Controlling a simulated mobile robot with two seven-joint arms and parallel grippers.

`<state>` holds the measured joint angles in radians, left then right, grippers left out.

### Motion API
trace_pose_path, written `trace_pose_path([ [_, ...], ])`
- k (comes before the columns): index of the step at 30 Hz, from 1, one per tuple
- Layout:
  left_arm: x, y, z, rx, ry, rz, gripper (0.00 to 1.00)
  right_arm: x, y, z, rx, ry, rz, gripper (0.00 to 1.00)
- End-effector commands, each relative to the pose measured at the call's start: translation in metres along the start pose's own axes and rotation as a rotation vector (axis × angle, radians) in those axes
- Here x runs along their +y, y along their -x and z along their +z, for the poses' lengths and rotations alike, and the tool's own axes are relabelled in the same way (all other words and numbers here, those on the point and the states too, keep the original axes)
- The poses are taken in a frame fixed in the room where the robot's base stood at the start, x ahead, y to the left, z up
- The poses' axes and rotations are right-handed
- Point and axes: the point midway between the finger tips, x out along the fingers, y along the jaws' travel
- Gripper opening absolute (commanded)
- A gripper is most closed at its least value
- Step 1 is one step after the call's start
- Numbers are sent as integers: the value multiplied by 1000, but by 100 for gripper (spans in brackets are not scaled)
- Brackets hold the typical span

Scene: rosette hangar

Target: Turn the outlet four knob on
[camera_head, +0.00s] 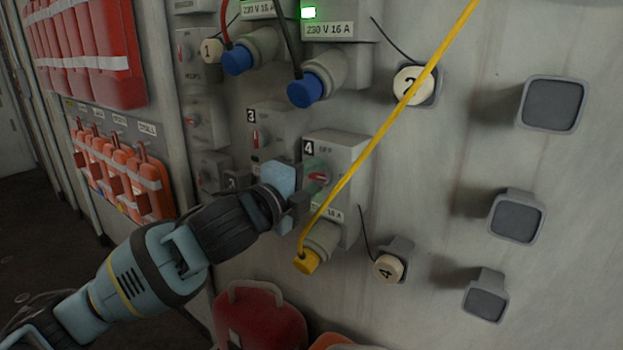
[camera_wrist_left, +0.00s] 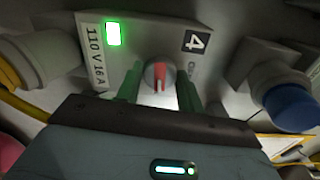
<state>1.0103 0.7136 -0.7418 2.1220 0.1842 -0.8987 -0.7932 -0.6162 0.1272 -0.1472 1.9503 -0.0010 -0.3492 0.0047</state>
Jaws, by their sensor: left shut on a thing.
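The outlet four box (camera_head: 347,155) is a grey wall unit with a black "4" label. Its round knob (camera_wrist_left: 160,75) has a red pointer bar and also shows in the head view (camera_head: 319,177). In the left wrist view the bar stands upright between my fingers; in the head view it lies roughly level. My left gripper (camera_wrist_left: 158,90) is shut on the knob, a green finger on each side. A green indicator light (camera_wrist_left: 113,34) is lit beside the "110 V 16 A" label (camera_wrist_left: 97,64). My right gripper is not in view.
A yellow plug (camera_head: 306,262) with a yellow cable sits in the socket below the knob; the cable crosses in front of the box. A round "4" tag (camera_head: 388,268) hangs to the right.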

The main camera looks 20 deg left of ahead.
Motion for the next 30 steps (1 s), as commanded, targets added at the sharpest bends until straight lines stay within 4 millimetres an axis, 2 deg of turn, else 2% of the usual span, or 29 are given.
trace_pose_path([
  [9,1,0,0,1,-99,2,15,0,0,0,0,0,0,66],
  [24,1,0,0,1,-114,1,15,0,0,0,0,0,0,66],
  [25,1,0,0,1,-114,1,41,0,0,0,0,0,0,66],
  [29,0,0,0,1,-113,1,58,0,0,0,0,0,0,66],
  [30,0,0,0,1,-113,1,59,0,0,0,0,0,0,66],
])
